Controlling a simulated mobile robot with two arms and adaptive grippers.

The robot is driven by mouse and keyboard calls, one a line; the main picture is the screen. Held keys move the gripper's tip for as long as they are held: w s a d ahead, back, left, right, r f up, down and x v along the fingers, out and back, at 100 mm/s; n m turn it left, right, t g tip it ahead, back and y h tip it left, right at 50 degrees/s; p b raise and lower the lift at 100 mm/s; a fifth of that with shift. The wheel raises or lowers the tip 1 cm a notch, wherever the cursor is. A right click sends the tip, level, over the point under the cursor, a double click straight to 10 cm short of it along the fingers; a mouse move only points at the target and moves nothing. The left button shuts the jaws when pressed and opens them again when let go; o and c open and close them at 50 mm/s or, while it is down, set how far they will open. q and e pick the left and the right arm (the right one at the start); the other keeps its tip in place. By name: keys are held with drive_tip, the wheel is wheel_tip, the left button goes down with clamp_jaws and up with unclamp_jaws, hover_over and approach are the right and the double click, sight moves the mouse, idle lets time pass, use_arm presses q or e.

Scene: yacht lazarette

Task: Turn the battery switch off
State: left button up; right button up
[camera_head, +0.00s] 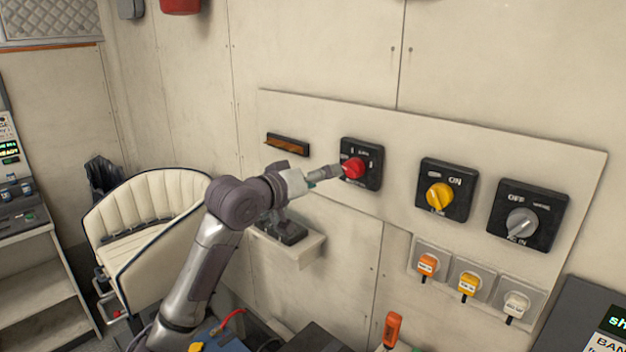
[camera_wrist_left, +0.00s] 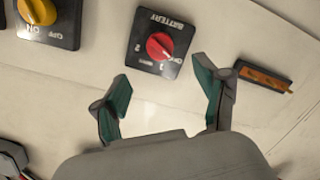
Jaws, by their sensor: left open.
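The battery switch (camera_head: 374,174) is a black square plate with a red rotary knob (camera_head: 353,168), mounted on the cream wall panel. The left wrist view shows the switch (camera_wrist_left: 141,52) upside down, with BATTERY lettering and a 2 beside the red knob (camera_wrist_left: 159,46). The knob's exact pointing direction is hard to tell. My right gripper is not in view.
A yellow-knob switch (camera_head: 446,190) and a grey-knob switch (camera_head: 527,216) sit to the right on the same panel. Several plugs (camera_head: 468,284) hang below them. A brown-and-black strip (camera_head: 288,144) is left of the battery switch. A small shelf (camera_head: 290,246) juts out below. A cream seat (camera_head: 150,222) stands left.

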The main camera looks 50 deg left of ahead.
use_arm(q)
drive_tip(key=shift+s+d+r, duration=0.1)
drive_tip(key=shift+s, duration=1.1)
